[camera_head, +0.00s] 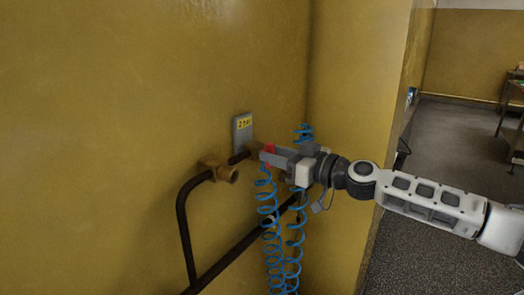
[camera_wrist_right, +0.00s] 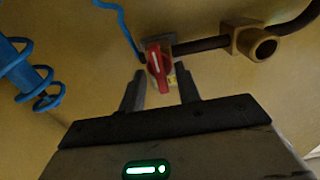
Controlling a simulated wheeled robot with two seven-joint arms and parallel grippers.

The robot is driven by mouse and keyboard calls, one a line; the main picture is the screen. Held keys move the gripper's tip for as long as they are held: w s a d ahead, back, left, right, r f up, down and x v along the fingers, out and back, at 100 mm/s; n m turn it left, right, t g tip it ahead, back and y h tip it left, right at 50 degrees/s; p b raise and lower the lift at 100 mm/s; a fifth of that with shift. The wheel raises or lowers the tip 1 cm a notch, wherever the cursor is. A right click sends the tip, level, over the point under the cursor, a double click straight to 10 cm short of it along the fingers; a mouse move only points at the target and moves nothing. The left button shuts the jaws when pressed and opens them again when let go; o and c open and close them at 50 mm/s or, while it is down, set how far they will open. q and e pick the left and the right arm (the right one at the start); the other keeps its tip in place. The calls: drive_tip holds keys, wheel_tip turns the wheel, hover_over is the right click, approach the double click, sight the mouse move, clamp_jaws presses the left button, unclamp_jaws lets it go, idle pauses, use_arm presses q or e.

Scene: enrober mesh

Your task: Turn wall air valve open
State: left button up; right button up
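The wall air valve has a red handle (camera_head: 267,149) on a brass body at the end of a dark pipe on the yellow wall. In the right wrist view the red handle (camera_wrist_right: 158,60) stands just beyond my fingertips, roughly in line with the gap between them. I cannot tell if a finger touches the handle. My left gripper is not in view.
Blue coiled hoses (camera_head: 270,230) hang below and beside my right gripper; one coil (camera_wrist_right: 28,75) shows in the wrist view. A brass fitting (camera_head: 218,170) and dark pipe (camera_head: 183,225) run along the wall. A grey plate (camera_head: 242,134) with a yellow label is above. Open floor lies right.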

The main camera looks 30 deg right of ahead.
drive_tip(key=c, duration=0.6)
